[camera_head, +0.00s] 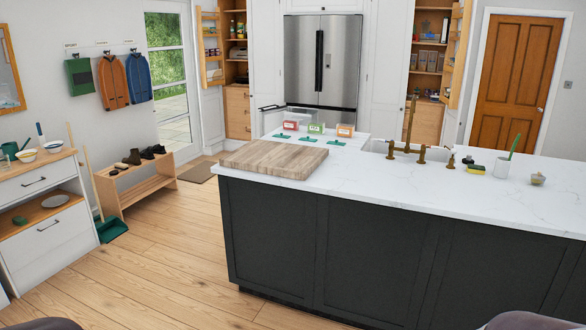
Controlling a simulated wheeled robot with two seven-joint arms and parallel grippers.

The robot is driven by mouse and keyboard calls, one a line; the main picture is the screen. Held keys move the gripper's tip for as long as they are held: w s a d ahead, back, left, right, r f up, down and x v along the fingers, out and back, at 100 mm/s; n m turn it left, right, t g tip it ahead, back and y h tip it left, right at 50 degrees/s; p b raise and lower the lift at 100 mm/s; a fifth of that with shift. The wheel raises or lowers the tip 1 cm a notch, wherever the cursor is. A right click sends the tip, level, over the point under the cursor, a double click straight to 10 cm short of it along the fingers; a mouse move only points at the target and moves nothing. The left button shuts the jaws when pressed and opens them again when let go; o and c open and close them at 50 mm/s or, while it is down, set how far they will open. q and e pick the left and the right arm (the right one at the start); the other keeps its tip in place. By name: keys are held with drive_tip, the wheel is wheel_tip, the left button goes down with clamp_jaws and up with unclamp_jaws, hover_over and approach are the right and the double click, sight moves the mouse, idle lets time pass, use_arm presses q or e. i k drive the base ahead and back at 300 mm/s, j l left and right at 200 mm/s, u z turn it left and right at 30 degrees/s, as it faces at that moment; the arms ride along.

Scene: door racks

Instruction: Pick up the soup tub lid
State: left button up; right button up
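Three small tubs stand in a row at the far left of the white island counter: a red one (291,125), a green one (316,128) and an orange one (345,130). In front of them lie small flat teal pieces: a left one (279,135), a middle one (308,139) and a right one (336,142). They may be lids, but they are too small to tell. I cannot read which tub is soup. Neither gripper is in view; only dark rounded parts, probably of my arms, show at the bottom corners.
A thick wooden board (274,159) lies on the island (420,184) in front of the tubs. A brass tap (409,125) and sink are to the right. A shoe bench (140,187) and dustpan (110,230) stand left. The floor (170,260) left of the island is clear.

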sight(291, 123)
drive_tip(key=i, duration=0.65)
drive_tip(key=i+z, duration=0.1)
drive_tip(key=i, duration=0.55)
drive_tip(key=i+j+z, duration=0.1)
drive_tip(key=i, duration=0.6)
drive_tip(key=i+j, duration=0.2)
drive_tip(key=i, duration=0.45)
drive_tip(key=i+j+z, duration=0.1)
drive_tip(key=i, duration=0.55)
